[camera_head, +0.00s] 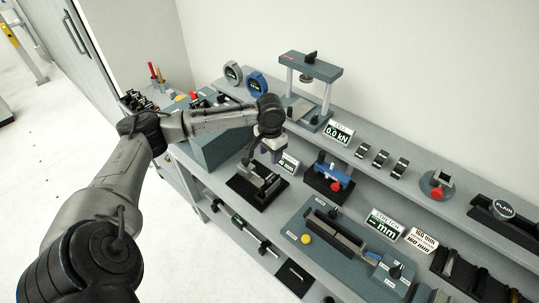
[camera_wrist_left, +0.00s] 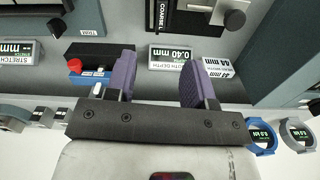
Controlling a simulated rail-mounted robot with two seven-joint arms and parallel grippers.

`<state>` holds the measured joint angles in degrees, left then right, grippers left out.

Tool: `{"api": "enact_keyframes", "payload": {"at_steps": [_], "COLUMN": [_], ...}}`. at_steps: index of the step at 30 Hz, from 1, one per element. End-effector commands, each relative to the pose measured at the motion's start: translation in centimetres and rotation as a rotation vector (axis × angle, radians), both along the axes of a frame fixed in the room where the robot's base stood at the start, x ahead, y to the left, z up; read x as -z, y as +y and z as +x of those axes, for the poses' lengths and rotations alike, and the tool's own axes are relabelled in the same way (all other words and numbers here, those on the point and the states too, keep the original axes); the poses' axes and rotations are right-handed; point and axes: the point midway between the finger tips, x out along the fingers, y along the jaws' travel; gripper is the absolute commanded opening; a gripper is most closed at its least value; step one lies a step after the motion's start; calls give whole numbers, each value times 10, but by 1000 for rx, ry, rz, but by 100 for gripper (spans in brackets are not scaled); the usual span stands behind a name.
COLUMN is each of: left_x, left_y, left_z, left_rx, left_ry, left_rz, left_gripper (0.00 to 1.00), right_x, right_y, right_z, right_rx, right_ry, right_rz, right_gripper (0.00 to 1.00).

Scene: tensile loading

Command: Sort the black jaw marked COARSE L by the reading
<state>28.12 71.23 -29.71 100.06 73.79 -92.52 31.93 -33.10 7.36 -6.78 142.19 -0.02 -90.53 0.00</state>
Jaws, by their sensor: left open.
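My left gripper (camera_head: 270,150) is open and empty, its purple fingers apart; it also shows in the left wrist view (camera_wrist_left: 157,68). In the head view it hangs over the black gauge stand (camera_head: 246,192). The dark jaw marked COARSE L (camera_wrist_left: 200,20) sits at that stand, at the top of the wrist view, beyond and apart from the fingertips. My right gripper is not in view.
A blue device with a red knob (camera_head: 335,188) stands right of the gauge stand. A press (camera_head: 310,75) with a 0.0 kN display (camera_head: 339,133) is behind. A stretch fixture (camera_head: 340,245) is at the front. Dark bins (camera_head: 460,275) are at lower right.

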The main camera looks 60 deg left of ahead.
Motion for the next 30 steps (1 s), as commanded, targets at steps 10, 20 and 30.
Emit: {"api": "enact_keyframes", "payload": {"at_steps": [10,20,30], "left_x": [15,73,121], "left_y": [-1,-1,-1], "left_z": [-1,-1,-1], "left_rx": [-121,-117,-116], "left_ry": [5,5,3], "left_rz": [0,1,1], "left_gripper": [49,49,49], "right_x": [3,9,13], "right_y": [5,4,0], "right_z": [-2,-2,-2], "right_rx": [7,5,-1], "right_ry": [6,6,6], "right_rz": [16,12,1], "right_gripper": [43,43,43]}}
